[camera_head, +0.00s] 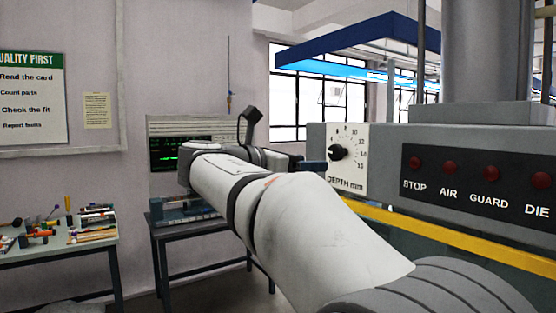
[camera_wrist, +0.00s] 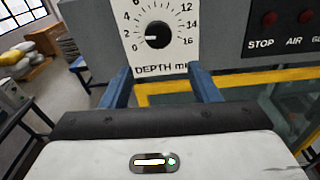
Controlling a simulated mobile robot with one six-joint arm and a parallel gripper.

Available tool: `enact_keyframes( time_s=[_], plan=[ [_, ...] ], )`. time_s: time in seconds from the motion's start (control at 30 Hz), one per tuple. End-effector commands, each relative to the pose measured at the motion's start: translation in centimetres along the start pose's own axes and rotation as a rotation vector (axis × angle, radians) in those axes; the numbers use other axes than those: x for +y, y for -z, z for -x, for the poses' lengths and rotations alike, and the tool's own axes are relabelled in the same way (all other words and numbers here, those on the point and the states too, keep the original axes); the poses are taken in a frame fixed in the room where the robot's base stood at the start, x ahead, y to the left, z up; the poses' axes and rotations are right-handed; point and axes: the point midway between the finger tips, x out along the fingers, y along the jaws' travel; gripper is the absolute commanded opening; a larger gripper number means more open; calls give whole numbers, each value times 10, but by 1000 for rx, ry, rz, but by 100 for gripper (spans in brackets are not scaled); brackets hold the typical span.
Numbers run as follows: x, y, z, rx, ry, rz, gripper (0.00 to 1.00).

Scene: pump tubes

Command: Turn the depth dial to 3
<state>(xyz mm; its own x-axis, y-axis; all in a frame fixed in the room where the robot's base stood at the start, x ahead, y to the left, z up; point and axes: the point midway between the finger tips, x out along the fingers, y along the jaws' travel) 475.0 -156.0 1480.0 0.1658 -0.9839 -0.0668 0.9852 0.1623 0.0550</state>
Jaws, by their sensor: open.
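The depth dial is a black round knob (camera_wrist: 157,35) on a white scale plate (camera_wrist: 177,57) marked "DEPTH mm". Its white pointer mark points left, near 2 on the scale; the exact reading is hard to tell. The knob also shows in the head view (camera_head: 338,153), on the front of the grey machine. My gripper (camera_wrist: 160,78) is open and empty. Its two blue fingers point toward the plate, apart, below the knob and to either side of it. In the head view a blue finger (camera_head: 312,166) shows just left of the plate, not visibly touching the knob.
A black panel (camera_head: 475,183) with several red buttons lies right of the dial. A yellow rail (camera_head: 440,240) runs below the machine face. A bench (camera_head: 195,228) with a monitor (camera_head: 180,153) stands behind my arm. A table (camera_head: 60,247) with tools is at left.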

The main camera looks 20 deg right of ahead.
Motion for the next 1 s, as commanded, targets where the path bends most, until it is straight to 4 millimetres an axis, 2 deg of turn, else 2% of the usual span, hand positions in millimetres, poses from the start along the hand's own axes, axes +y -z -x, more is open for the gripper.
enact_keyframes(
  time_s=[0.07, 0.17, 0.6, 0.73, 1.0],
  plan=[
    [3, -12, 1, -46, 15, 35, 55],
    [3, -19, -5, -69, 25, 55, 55],
    [1, -24, -68, -68, 26, 57, 55],
    [1, -24, -75, -68, 25, 55, 55],
    [1, -24, -77, -68, 24, 55, 54]
  ],
)
